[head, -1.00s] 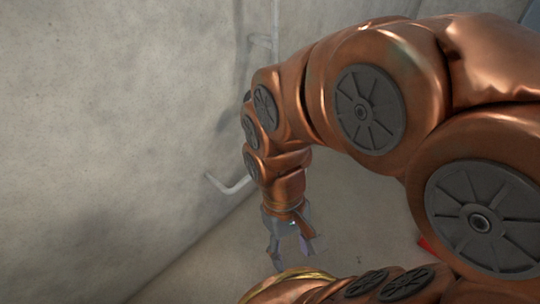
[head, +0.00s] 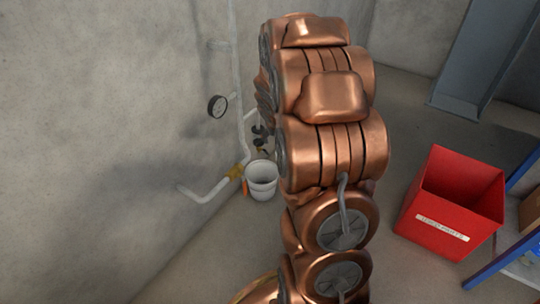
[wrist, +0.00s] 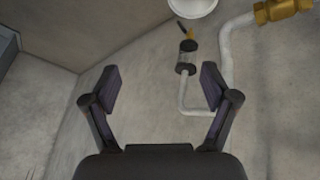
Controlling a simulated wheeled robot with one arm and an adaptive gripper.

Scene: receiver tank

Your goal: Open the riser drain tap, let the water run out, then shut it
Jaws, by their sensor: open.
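In the head view a pale riser pipe (head: 237,90) runs down the wall to a brass fitting (head: 235,172) with an orange part (head: 246,187) beside it. A white bucket (head: 262,180) stands below. In the wrist view my gripper (wrist: 160,86) is open and empty. Beyond its right finger, apart from it, is a dark cylindrical fitting (wrist: 186,58) with a yellow tip, on a bent pale pipe; I cannot tell whether this is the drain tap. A brass valve body (wrist: 283,9) and the bucket rim (wrist: 196,6) show at the top. In the head view my arm hides most of the gripper area.
A red bin (head: 455,205) stands on the floor at right, beside blue shelving (head: 505,262). A grey steel post (head: 482,60) stands at the back right. Floor between arm and bin is clear.

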